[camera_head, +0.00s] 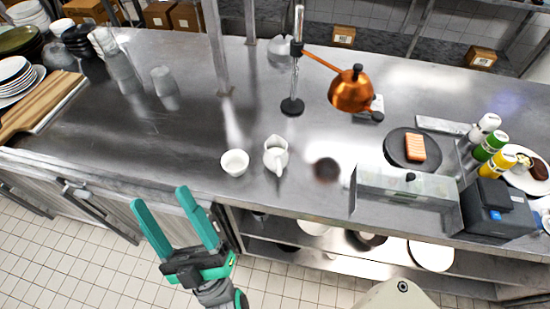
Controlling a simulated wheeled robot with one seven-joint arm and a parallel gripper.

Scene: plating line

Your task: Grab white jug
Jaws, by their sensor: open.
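The white jug (276,157) stands upright on the steel counter, near the front edge and left of the middle. Its handle side faces the front, toward me. A small white bowl (235,163) stands just left of the jug, with a narrow gap between them. My gripper (174,207) has green fingers spread apart with nothing between them. It is in front of the counter's front edge, to the left of the jug and bowl and apart from both.
A copper heat lamp (350,90) hangs from a stand (292,106) behind the jug. A glass-fronted guard (405,188) and a black printer (497,208) stand to the right. Stacked plates (16,78) and glasses (163,81) are at the left. The counter between them is mostly clear.

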